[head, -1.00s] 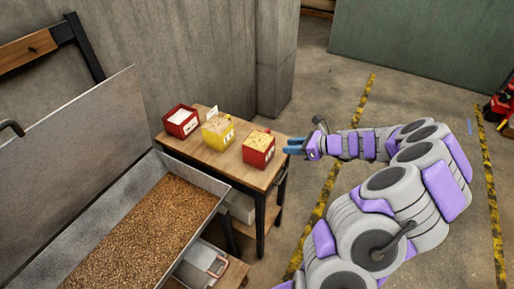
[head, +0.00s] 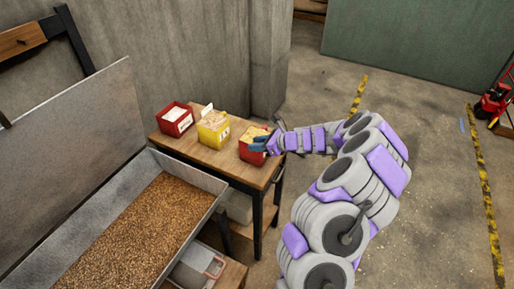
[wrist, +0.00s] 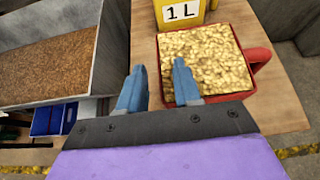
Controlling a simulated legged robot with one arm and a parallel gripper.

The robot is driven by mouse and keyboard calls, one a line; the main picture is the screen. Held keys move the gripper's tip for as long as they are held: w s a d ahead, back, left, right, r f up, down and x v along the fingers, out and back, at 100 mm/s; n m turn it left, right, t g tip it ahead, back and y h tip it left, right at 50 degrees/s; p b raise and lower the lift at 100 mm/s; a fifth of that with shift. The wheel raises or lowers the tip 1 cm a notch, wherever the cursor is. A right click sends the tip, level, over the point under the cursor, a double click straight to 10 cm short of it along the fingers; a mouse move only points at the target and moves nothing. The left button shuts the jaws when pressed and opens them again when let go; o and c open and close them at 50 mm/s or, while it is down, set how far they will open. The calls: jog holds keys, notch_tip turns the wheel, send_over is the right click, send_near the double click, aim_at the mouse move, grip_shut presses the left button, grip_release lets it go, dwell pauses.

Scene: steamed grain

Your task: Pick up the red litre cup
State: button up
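A red cup (head: 247,156) filled with pale yellow grain stands near the right end of the wooden table. Its red rim and side handle (wrist: 259,56) show in the wrist view. My gripper (head: 261,143) is at this cup from the right and partly covers it in the head view. In the wrist view my gripper (wrist: 158,82) has its two blue fingers apart with nothing seen between them. The right finger overlaps the cup's near left edge, and the left finger is outside it. Contact cannot be told. Another red cup (head: 176,123) with white contents stands at the table's far left.
A yellow cup (head: 214,136) labelled 1 L (wrist: 180,12) stands close beside the grain-filled red cup. The wooden table (head: 240,176) has a bare front strip. A metal trough (head: 205,184) of brown grain is at left. A concrete wall (head: 190,55) rises behind.

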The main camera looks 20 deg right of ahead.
aim_at(239, 146)
jog(key=b+x, duration=0.1)
jog(key=x, duration=0.3)
jog(key=shift+a+f, duration=0.1)
jog(key=shift+f, duration=0.1)
jog(key=shift+d, duration=0.45)
jog(key=shift+c, duration=0.2)
jog(key=shift+a, duration=0.5)
grip_shut()
jog(key=shift+d, duration=0.25)
jog(key=shift+a, duration=0.1)
